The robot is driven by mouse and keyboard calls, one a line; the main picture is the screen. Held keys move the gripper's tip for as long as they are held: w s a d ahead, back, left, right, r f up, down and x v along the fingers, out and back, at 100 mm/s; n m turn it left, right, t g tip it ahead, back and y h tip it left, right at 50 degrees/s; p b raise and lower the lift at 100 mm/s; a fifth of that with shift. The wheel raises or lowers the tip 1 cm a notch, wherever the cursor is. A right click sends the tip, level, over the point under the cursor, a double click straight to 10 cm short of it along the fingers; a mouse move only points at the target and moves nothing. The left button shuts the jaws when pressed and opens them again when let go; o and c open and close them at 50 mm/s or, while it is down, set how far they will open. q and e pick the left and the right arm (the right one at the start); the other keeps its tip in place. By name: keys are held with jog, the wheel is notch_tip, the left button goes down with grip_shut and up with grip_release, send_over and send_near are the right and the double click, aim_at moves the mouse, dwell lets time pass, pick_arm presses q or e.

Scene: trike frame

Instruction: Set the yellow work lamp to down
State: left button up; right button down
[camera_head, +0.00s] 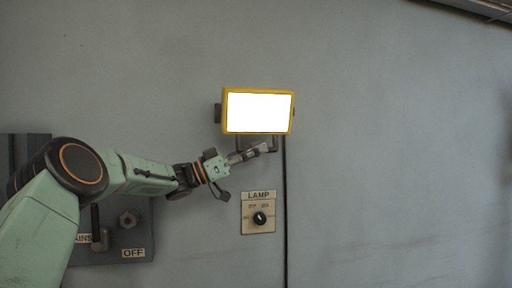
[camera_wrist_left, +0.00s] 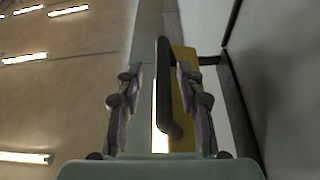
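The yellow work lamp (camera_head: 227,111) is on the grey wall in the head view, its bright white face lit and turned toward me. A dark bracket shows under it. My left gripper (camera_head: 262,149) is just below the lamp's lower edge. In the left wrist view the gripper (camera_wrist_left: 158,88) has its two fingers apart. A dark bar (camera_wrist_left: 163,85) shows between them, with the yellow housing (camera_wrist_left: 186,85) just behind it. The bar looks closer to the right finger; I cannot tell whether they touch. My right gripper is in neither view.
A LAMP panel (camera_head: 250,229) with a black knob (camera_head: 260,218) is below the lamp. A dark cable (camera_head: 286,215) runs down the wall beside it. A grey switch box (camera_head: 140,215) marked OFF is at the lower left, behind my arm. The wall at right is clear.

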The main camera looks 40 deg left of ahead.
pick_arm(q)
jog(key=shift+w+d+f, duration=0.1)
jog(key=shift+w+f, duration=0.15)
jog(key=shift+w, duration=0.55)
jog(key=shift+s+d+r, duration=0.2)
jog(key=shift+s+r, duration=0.15)
jog(key=shift+s, duration=0.25)
jog(key=shift+c, duration=2.1)
jog(key=shift+w+a+f, duration=0.25)
jog(key=shift+w, duration=0.05)
grip_shut()
jog(key=shift+s+d, duration=0.1)
